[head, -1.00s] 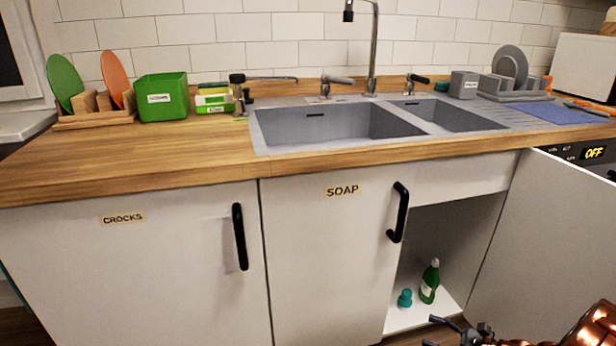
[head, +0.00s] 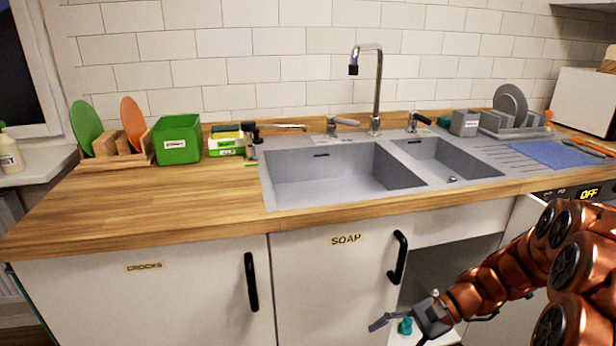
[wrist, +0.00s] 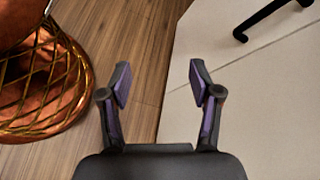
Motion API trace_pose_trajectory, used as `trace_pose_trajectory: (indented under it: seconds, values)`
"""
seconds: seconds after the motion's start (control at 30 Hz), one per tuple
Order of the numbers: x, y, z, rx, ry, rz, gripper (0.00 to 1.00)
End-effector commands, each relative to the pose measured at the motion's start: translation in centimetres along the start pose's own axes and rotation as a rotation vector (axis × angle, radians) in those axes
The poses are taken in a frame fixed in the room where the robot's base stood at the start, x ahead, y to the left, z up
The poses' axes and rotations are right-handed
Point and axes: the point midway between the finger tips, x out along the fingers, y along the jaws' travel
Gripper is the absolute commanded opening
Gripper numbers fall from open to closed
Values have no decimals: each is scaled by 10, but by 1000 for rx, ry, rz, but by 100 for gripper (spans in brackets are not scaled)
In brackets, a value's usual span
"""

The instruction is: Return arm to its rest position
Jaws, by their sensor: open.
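My gripper (head: 404,326) is low in front of the sink cabinet at the lower right of the head view, with my copper arm reaching in from the right. In the wrist view my gripper (wrist: 158,80) has its two fingers spread apart with nothing between them. Wood floor (wrist: 140,50) lies beyond the left finger and a white cabinet front (wrist: 240,90) beyond the right one. The gripper partly covers the cabinet opening in the head view. A teal-topped item (head: 405,326) shows close by its finger in the picture; contact cannot be told.
The SOAP door (head: 335,290) and its black handle (head: 397,258) stand left of my gripper. The wooden counter (head: 150,215) holds a sink (head: 330,200), a green bin (head: 178,140) and a dish rack (head: 515,122). A blue mat (head: 560,154) lies at right.

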Motion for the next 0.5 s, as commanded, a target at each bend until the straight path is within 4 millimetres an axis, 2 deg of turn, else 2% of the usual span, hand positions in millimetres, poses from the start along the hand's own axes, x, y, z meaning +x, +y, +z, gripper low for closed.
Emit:
trace_pose_trajectory:
  seconds: [0.03, 0.1, 0.5]
  values:
    - [-3, -3, 24, -30, 13, 42, 64]
    - [-3, -2, 45, -63, 28, 96, 64]
    - [-15, 18, 152, -267, 146, 387, 64]
